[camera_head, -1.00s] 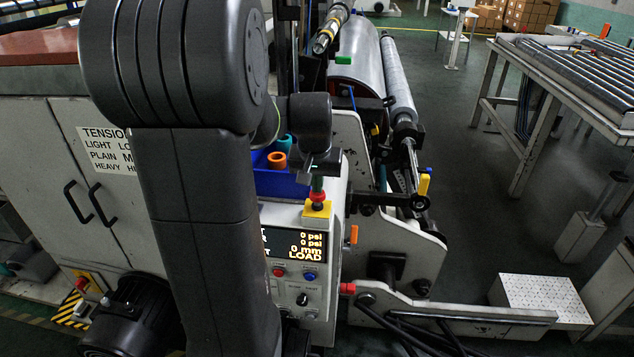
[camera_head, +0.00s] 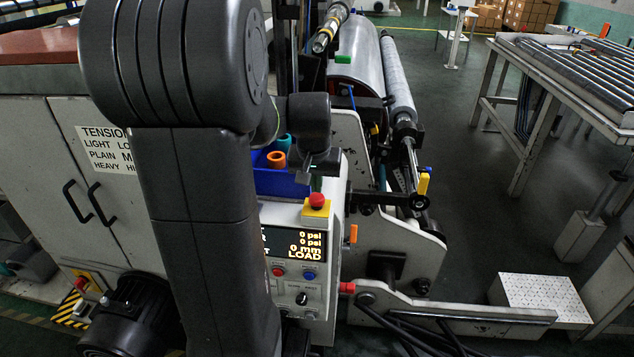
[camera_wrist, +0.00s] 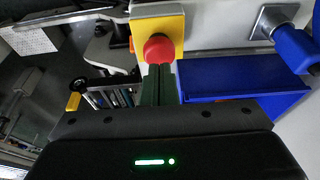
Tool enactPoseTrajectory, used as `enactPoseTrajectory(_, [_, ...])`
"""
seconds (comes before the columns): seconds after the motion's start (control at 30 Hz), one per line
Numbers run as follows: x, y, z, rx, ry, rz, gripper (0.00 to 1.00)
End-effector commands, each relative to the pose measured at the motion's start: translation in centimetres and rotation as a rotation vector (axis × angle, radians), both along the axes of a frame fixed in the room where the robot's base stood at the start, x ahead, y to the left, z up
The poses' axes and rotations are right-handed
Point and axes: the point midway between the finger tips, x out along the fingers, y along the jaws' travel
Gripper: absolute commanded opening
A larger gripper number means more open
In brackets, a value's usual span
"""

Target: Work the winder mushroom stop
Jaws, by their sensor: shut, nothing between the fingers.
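The mushroom stop is a red round button (camera_head: 317,200) on a yellow box (camera_head: 316,211) at the top of the winder's control panel. In the wrist view the red button (camera_wrist: 158,48) stands out from its yellow plate (camera_wrist: 171,23). My gripper (camera_head: 316,184) is just above and behind the button in the head view, mostly hidden by my arm's end. In the wrist view my gripper's dark green fingers (camera_wrist: 159,72) are shut together and empty, with their tips overlapping the button's lower edge. I cannot tell whether they touch it.
A lit display (camera_head: 297,244) reads 0 psi, 0 mm and LOAD. Below it are a small red button (camera_head: 278,271), a blue button (camera_head: 309,274) and a black knob (camera_head: 302,299). A blue bin (camera_head: 281,181) with coloured cores stands close behind the panel.

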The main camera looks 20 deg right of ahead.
Motion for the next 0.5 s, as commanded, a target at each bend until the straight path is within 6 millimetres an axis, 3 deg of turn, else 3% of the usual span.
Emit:
enactPoseTrajectory(0.03, [0.1, 0.0, 1.6, -0.002, -0.003, 0.001, 0.0])
enactPoseTrajectory(0.5, [-1.7, 1.3, 10.3, -0.006, -0.01, 0.002, 0.0])
